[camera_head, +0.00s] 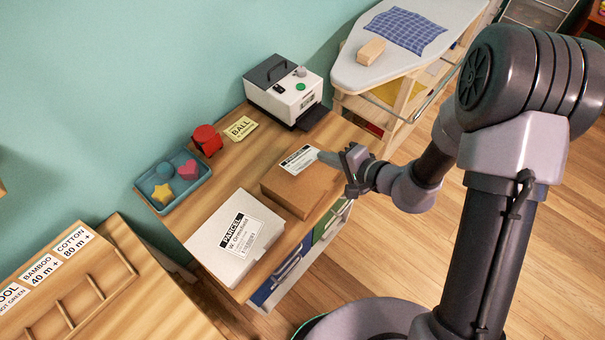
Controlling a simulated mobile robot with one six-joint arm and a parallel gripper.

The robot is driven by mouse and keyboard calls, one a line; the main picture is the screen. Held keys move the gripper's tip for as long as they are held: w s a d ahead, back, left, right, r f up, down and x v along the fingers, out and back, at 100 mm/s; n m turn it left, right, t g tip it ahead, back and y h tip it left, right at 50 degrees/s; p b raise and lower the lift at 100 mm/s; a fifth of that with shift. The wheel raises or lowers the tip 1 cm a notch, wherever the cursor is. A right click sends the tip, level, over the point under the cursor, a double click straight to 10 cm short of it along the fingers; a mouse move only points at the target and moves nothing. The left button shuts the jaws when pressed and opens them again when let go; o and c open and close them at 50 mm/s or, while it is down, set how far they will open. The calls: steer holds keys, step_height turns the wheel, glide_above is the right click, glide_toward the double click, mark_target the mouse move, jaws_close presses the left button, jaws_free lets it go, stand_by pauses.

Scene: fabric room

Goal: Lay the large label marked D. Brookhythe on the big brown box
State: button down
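The big brown box (297,193) stands on the wooden table, right of a white box. A white label with a black band (299,158) shows at the far edge of the brown box's top. Its print is too small to read, and I cannot tell whether it lies flat on the box or is held just above it. My gripper (322,158) reaches in from the right, over the box's far right corner.
The white box (235,238) carries a PARCEL label. A yellow BALL label (240,128), a label printer (284,90), a red object (206,140) and a blue tray (174,182) with small shapes are on the table (234,168). An ironing board (405,45) stands behind right.

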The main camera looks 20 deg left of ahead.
step_height(320, 180, down, 3)
steer(key=shift+r+b, duration=0.15)
steer(key=shift+b, duration=0.9)
steer(key=shift+r, duration=0.1)
steer(key=c, duration=1.9)
jaws_free()
steer(key=v, duration=0.8)
